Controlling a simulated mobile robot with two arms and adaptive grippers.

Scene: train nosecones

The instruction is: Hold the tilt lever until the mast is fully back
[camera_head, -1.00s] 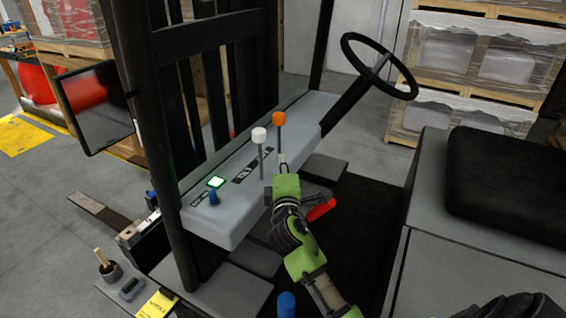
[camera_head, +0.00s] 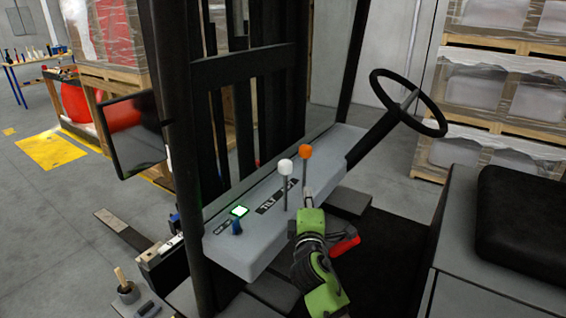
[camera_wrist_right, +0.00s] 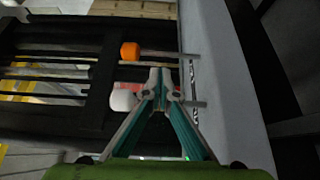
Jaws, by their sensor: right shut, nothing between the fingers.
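Two levers stand on the grey console (camera_head: 240,250): one with a white knob (camera_head: 285,167) and one with an orange knob (camera_head: 305,151). A label reading like TILT lies beside the white-knobbed lever. The dark mast (camera_head: 243,65) rises behind the console and looks about upright. My right gripper (camera_head: 307,192) is shut and empty, its tips close to the lever shafts on the seat side. In the right wrist view the shut fingertips (camera_wrist_right: 165,76) overlap the white-knobbed lever (camera_wrist_right: 123,100); contact is unclear. The orange knob (camera_wrist_right: 129,51) lies beyond it. My left gripper is out of view.
A steering wheel (camera_head: 410,100) stands right of the levers, and a black seat (camera_head: 520,212) is at the right. A dark screen (camera_head: 133,128) hangs left of the mast.

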